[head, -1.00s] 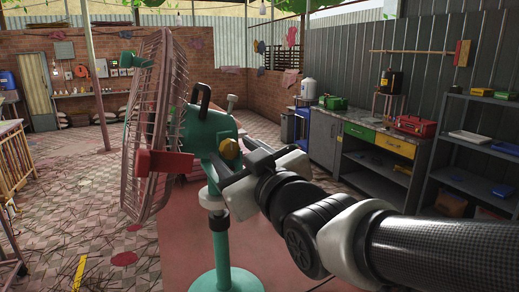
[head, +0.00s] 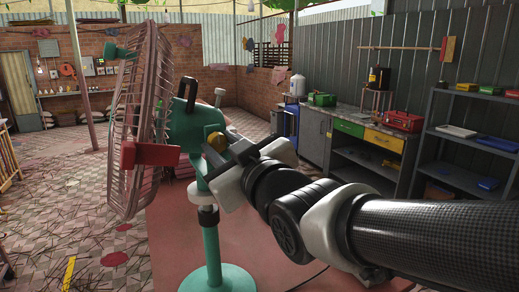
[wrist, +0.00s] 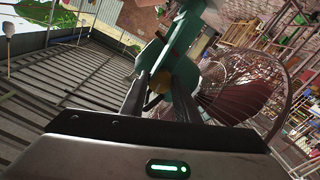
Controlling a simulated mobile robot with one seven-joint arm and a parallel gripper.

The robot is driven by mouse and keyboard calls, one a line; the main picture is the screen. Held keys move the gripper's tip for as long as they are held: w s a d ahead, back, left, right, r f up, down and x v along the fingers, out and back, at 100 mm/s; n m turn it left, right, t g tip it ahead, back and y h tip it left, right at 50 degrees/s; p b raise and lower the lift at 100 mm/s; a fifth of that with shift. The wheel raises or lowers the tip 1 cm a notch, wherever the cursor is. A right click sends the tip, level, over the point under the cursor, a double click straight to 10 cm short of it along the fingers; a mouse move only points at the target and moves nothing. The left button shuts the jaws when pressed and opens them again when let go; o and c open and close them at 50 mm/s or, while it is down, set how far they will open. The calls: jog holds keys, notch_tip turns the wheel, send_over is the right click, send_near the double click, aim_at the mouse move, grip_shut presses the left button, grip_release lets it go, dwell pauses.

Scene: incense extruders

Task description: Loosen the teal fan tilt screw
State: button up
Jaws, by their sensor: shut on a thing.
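The teal fan (head: 190,130) stands upright on a pole and round base (head: 218,278), its wire guard (head: 145,120) facing left. A yellow tilt screw knob (head: 215,142) sits on the side of its motor housing, partly hidden by my gripper. My gripper (head: 222,156) is at the knob, its fingers shut on it. In the wrist view, the fingers (wrist: 148,95) reach up to the teal housing (wrist: 180,50), with a bit of the yellow knob (wrist: 153,101) showing between them.
A workbench (head: 350,130) with green and yellow drawers and a red toolbox (head: 402,121) stands behind on the right. A dark shelf rack (head: 470,150) is at the far right. The tiled floor left of the fan is mostly open.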

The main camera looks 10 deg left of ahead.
jog(key=n+b, duration=0.1)
jog(key=b, duration=0.1)
jog(key=n+b, duration=0.2)
jog(key=shift+f, duration=0.3)
jog(key=n+b, duration=0.4)
jog(key=n, duration=0.1)
jog(key=shift+r, duration=0.15)
jog(key=n+b, duration=0.2)
jog(key=n, duration=0.3)
jog(key=shift+n+b, duration=0.4)
jog(key=n+b, duration=0.1)
jog(key=n, duration=0.3)
jog(key=shift+r+n, duration=0.15)
jog(key=shift+n, duration=0.25)
jog(key=o, duration=1)
jog(key=shift+o, duration=0.2)
